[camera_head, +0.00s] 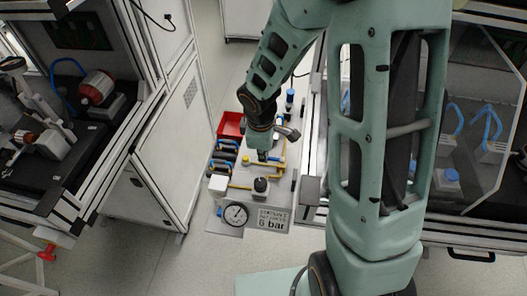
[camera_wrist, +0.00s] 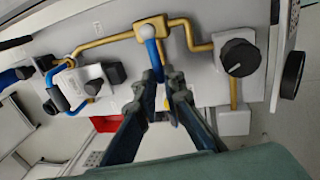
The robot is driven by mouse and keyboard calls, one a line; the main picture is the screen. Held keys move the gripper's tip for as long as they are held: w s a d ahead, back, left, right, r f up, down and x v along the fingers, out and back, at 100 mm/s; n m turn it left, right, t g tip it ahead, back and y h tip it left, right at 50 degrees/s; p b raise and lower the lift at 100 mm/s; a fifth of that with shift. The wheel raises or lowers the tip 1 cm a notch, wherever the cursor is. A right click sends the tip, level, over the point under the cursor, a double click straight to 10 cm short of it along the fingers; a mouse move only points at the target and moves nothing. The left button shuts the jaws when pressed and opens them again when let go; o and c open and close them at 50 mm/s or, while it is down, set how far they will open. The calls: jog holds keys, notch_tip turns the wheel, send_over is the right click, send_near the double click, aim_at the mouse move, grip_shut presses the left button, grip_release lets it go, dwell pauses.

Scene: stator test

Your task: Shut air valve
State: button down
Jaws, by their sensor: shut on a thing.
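The air panel (camera_head: 228,187) stands between the machine cabinets, with brass pipes, a pressure gauge (camera_head: 236,213) and a "6 bar" sign (camera_head: 271,220). In the wrist view, a blue valve lever (camera_wrist: 152,52) hangs from a brass fitting (camera_wrist: 150,27) on the pipe. My gripper (camera_wrist: 165,82) has its two dark fingers around the lower end of this lever and is shut on it. The lever's tip is partly hidden between the fingers. In the head view, my arm hides the lever and most of the gripper.
A black knob (camera_wrist: 240,57) sits right of the lever, and smaller blue-handled fittings (camera_wrist: 92,87) sit left. A red bin (camera_head: 230,124) is at the panel's far end. Cabinets stand close on both sides. Grey floor (camera_head: 190,262) in front is clear.

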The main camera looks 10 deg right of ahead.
jog(key=c, duration=2)
grip_release()
jog(key=r, duration=0.4)
jog(key=s+r, duration=0.1)
jog(key=r, duration=0.3)
jog(key=s+r, duration=0.1)
jog(key=r, duration=0.2)
jog(key=shift+s+a+r, duration=0.15)
jog(key=shift+a+r, duration=0.2)
jog(key=shift+r, duration=0.05)
